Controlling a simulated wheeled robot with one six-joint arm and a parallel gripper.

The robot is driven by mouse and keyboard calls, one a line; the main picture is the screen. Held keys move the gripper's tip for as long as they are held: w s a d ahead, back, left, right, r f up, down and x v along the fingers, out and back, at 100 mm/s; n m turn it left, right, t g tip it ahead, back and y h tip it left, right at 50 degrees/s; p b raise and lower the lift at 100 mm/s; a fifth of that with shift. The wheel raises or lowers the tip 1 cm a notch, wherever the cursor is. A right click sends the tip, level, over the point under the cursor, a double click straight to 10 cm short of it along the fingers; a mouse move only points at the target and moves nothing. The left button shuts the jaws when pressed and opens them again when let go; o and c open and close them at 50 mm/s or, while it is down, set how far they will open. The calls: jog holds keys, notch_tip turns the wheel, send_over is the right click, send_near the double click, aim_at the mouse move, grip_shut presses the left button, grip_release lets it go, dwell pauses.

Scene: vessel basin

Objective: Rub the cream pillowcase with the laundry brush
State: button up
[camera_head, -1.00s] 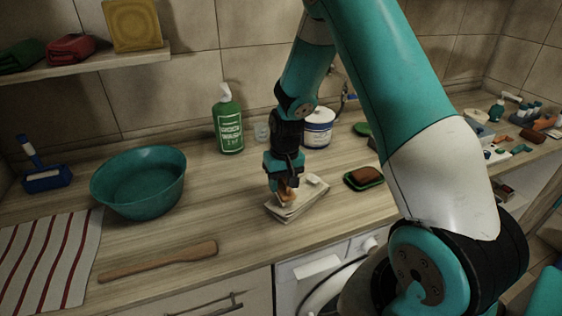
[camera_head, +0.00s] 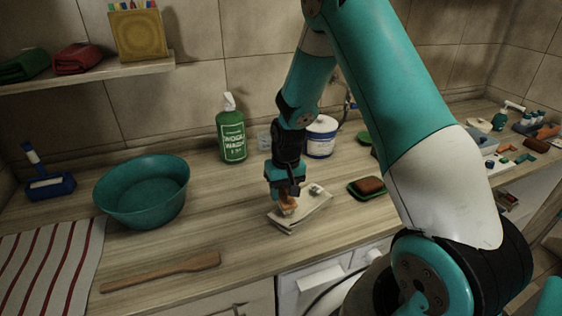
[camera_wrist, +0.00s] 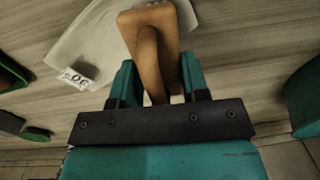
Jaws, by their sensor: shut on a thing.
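The cream pillowcase (camera_head: 308,212) lies folded on the wooden counter, with a small pale tag on it; it also shows in the wrist view (camera_wrist: 88,38). My gripper (camera_head: 286,195) is shut on the handle of the orange-brown laundry brush (camera_head: 289,206). In the wrist view the brush (camera_wrist: 150,40) sits between the two teal fingers (camera_wrist: 155,85). The brush is over the left part of the pillowcase and appears to touch it. Its bristles are hidden beneath its body.
A teal basin (camera_head: 141,190) stands left, with a wooden paddle (camera_head: 160,271) in front and a striped cloth (camera_head: 45,262). A green bottle (camera_head: 232,135) and white tub (camera_head: 320,137) stand behind. A brown block on a green dish (camera_head: 368,187) is close at right.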

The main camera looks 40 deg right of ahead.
jog(key=r, duration=0.2)
jog(key=r+p, duration=0.1)
jog(key=r, duration=0.1)
jog(key=shift+s, duration=0.2)
jog(key=shift+w+r+p, duration=0.15)
jog(key=shift+r+p, duration=0.15)
jog(key=shift+p, duration=0.1)
jog(key=shift+r+p, duration=1.45)
jog(key=shift+r, duration=0.45)
